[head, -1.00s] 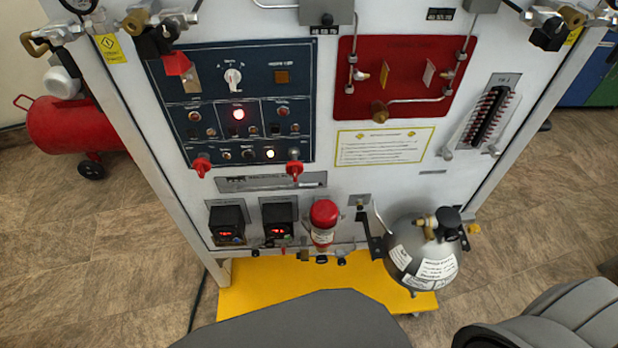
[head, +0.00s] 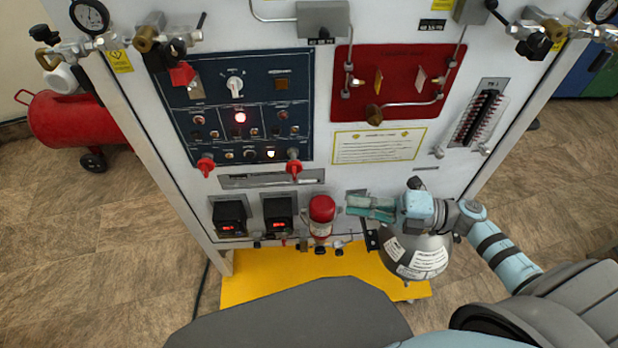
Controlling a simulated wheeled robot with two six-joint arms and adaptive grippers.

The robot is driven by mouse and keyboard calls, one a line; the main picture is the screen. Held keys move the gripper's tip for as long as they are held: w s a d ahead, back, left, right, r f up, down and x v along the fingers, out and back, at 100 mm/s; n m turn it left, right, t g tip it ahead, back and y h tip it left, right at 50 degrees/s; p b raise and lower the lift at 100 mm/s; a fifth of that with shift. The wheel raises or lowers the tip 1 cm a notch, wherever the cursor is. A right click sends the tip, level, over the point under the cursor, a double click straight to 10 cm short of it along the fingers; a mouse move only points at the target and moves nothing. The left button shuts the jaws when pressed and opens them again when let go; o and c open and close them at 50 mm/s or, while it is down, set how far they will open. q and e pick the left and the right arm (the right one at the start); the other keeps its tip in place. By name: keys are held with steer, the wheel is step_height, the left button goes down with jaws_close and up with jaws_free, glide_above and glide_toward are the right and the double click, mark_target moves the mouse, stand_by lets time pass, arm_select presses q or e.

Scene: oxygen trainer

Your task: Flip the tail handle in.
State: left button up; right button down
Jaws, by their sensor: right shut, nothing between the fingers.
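The trainer panel (head: 350,183) is white and stands upright ahead of me. I cannot tell for sure which part is the tail handle. Two red handles, one on the left (head: 206,165) and one on the right (head: 294,170), sit along the lower edge of the blue control panel (head: 265,105). My right gripper (head: 350,206) is shut and empty, pointing left in front of the lower panel. Its tips are just right of the red cylinder (head: 322,208), apparently apart from it. The gripper and wrist hide the upper part of the grey sphere bottle (head: 418,258). My left gripper is not in view.
A red valve panel (head: 395,85) is above my right gripper. Two black display boxes, one at left (head: 229,218) and one at right (head: 278,214), sit left of the red cylinder. A yellow base (head: 280,275) lies below. Pipes and gauges project along the top.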

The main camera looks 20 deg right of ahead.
mark_target(294, 167)
steer(key=shift+w+a, duration=0.1)
steer(key=shift+a, duration=0.05)
steer(key=w+a+p, duration=0.1)
steer(key=w+a, duration=0.6)
steer(key=w, duration=0.1)
steer(key=shift+w+a, duration=0.3)
